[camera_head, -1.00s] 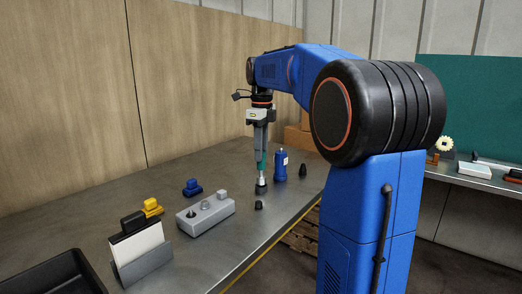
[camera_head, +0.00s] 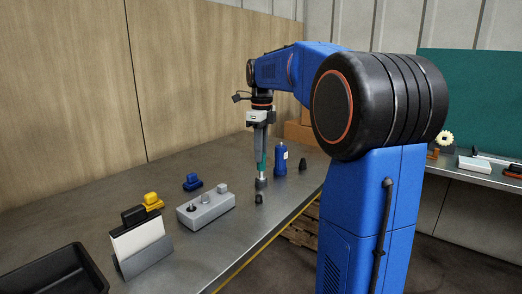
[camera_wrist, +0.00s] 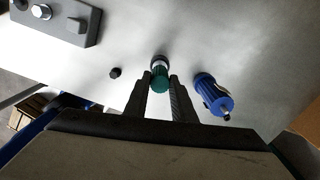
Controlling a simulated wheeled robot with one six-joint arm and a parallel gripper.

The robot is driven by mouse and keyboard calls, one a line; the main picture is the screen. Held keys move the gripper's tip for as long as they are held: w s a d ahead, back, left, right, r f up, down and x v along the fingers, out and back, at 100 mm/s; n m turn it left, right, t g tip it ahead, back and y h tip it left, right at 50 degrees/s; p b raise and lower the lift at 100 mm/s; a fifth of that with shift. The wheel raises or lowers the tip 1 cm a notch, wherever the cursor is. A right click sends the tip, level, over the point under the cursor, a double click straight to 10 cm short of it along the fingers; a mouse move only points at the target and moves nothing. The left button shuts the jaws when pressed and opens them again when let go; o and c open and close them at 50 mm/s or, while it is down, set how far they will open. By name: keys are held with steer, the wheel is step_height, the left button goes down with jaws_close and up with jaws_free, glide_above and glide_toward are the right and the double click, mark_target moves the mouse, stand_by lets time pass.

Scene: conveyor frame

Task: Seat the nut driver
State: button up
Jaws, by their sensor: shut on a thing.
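The tool with a teal handle (camera_head: 262,160) and a bright metal shaft (camera_head: 262,172) hangs upright below my gripper (camera_head: 259,150). In the wrist view the teal handle (camera_wrist: 160,84) lies between the two fingers of my gripper (camera_wrist: 160,88), which are shut on it. A dark round piece (camera_head: 261,183) is at the lower end of the shaft, at the bench top. It shows as a dark ring (camera_wrist: 158,62) in the wrist view. I cannot tell whether it is part of the tool or a separate holder, or whether the shaft sits fully in it.
A blue cylinder (camera_head: 281,160) stands close right of the tool, with a black cone (camera_head: 302,164) beyond it. A small black piece (camera_head: 258,199) lies in front. A grey block (camera_head: 210,211) is left, with blue (camera_head: 193,182) and yellow (camera_head: 153,201) pieces behind. A black tray (camera_head: 40,275) is front left.

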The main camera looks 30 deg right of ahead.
stand_by(0.3)
steer(key=o, duration=1.1)
steer(key=shift+o, duration=0.2)
step_height(320, 180, up, 17)
steer(key=shift+r, duration=0.15)
steer(key=shift+s, duration=0.15)
